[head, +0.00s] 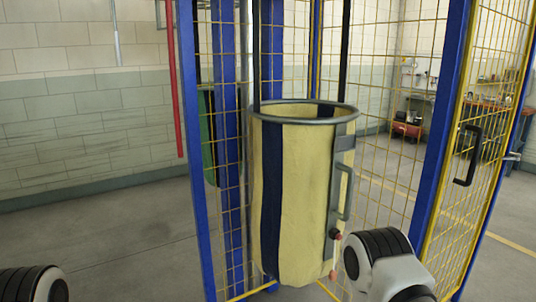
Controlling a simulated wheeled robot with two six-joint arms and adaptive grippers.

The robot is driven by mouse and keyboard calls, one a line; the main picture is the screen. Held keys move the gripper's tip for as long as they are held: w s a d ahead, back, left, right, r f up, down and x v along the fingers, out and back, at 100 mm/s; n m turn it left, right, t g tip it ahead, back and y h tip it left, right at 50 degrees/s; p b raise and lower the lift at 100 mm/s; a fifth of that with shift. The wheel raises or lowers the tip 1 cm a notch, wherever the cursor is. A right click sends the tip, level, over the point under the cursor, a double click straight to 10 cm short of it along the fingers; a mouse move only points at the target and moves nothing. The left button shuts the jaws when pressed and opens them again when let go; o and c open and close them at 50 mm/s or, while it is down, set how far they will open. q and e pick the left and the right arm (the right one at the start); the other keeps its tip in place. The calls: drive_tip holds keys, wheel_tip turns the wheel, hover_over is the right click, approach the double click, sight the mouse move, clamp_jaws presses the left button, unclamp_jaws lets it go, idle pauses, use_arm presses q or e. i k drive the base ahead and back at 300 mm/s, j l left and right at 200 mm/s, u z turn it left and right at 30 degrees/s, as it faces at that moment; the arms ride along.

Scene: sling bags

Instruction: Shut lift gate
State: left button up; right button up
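The lift cage has blue posts (444,120) and yellow wire mesh. A mesh gate panel (490,95) in a yellow frame with a blue outer edge stands at the right, angled away from the cage front. A black pull handle (466,156) is on it, and a small metal latch-like part (512,156) shows at its right edge. No mesh crosses the front of the large bag in the cage, so the opening there looks open. Parts of my arms show at the bottom left and bottom right. Both grippers are out of view.
A yellow bag (301,190) with a dark stripe, grey rim and side handle stands or hangs in the cage. A red pole (172,80) is at the left wall. Shelves with small items (412,100) are at the back right. The floor at left (110,240) is clear.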

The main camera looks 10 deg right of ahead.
sight(475, 5)
drive_tip(key=z, duration=1.65)
drive_tip(key=i+l+u, duration=0.1)
drive_tip(key=i+l, duration=0.4)
drive_tip(key=l, duration=0.2)
drive_tip(key=i+l+u, duration=0.15)
drive_tip(key=i+l, duration=0.35)
drive_tip(key=l, duration=0.25)
drive_tip(key=i+l+u, duration=0.15)
drive_tip(key=l, duration=0.25)
drive_tip(key=i+l, duration=0.35)
drive_tip(key=l+u, duration=0.05)
